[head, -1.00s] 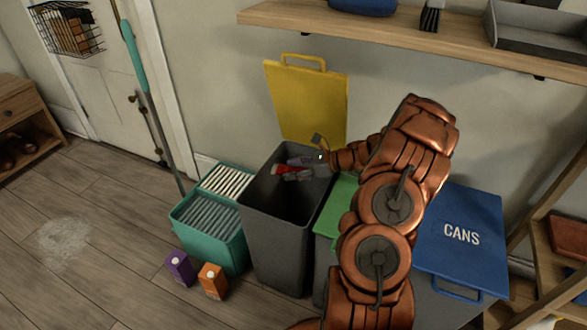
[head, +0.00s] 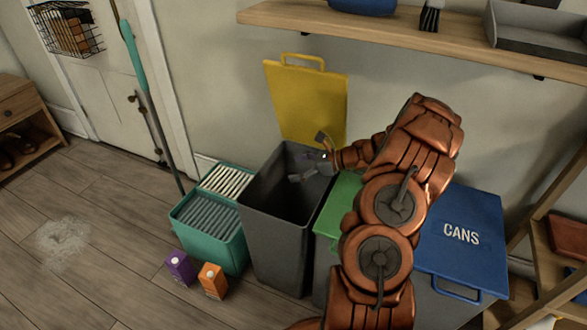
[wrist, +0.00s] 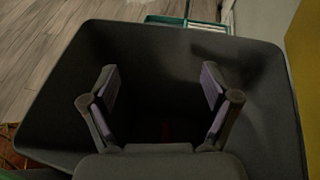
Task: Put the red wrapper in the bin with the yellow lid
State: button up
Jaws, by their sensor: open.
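The grey bin (head: 277,235) stands with its yellow lid (head: 305,103) raised against the wall. In the wrist view the dark inside of the bin (wrist: 165,55) surrounds my gripper (wrist: 160,76), whose two fingers are spread apart with nothing between them. In the head view my gripper (head: 306,172) is over the bin's mouth, empty. The head view shows no wrapper.
A green-lidded bin (head: 335,208) and a blue-lidded bin marked CANS (head: 461,235) stand to the right. A teal crate (head: 212,238) stands to the left, with purple (head: 179,268) and orange (head: 213,281) cartons before it. A wooden shelf (head: 420,35) runs above.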

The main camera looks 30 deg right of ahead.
jog(key=v, duration=1)
jog(key=shift+s+d+r, duration=0.15)
